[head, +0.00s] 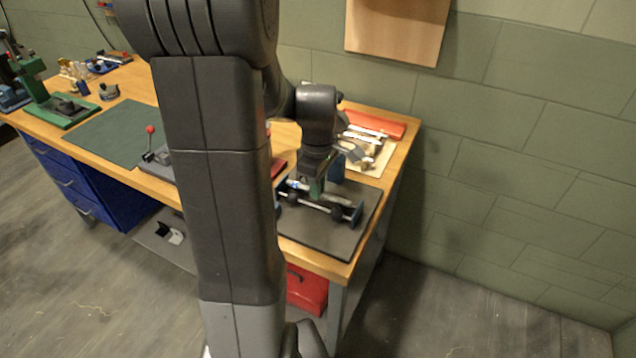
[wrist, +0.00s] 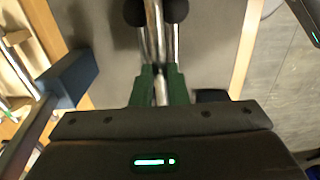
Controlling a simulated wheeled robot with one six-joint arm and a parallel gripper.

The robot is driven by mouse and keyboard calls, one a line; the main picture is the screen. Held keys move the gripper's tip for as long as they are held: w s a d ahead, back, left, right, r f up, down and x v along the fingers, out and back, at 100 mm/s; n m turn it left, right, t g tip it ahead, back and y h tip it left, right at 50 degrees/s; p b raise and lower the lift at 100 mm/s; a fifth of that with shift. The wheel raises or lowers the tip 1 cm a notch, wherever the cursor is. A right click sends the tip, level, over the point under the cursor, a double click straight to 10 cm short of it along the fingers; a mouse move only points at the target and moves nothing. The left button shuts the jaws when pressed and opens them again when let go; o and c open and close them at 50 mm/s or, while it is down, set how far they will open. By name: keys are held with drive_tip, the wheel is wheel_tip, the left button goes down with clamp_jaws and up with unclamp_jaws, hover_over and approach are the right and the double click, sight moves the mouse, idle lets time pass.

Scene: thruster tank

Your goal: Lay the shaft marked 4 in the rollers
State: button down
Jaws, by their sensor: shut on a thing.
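My gripper (head: 316,190) is over the roller stand (head: 356,214) on the dark mat at the right end of the bench. In the wrist view its green fingers (wrist: 161,88) are shut on a silver shaft (wrist: 160,92), which runs up the picture between them. Dark rollers (wrist: 135,12) show on both sides of the rods near the top of that view. The shaft lies along the stand, close above or at the rollers; I cannot tell whether it touches them. No mark 4 can be read. My gripper hides part of the shaft and stand.
Other shafts (head: 366,131) lie on a light tray behind, beside a red case (head: 376,123). A blue upright block (wrist: 68,78) stands close to my gripper. A red-knobbed lever (head: 150,131) and a green mat (head: 98,133) are further left. The dark mat's front (head: 335,243) is clear.

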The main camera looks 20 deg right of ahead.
drive_tip(key=shift+f, duration=0.3)
drive_tip(key=c, duration=1.3)
unclamp_jaws()
drive_tip(key=shift+c, duration=0.2)
wheel_tip(320, 180, up, 14)
drive_tip(key=shift+f, duration=0.2)
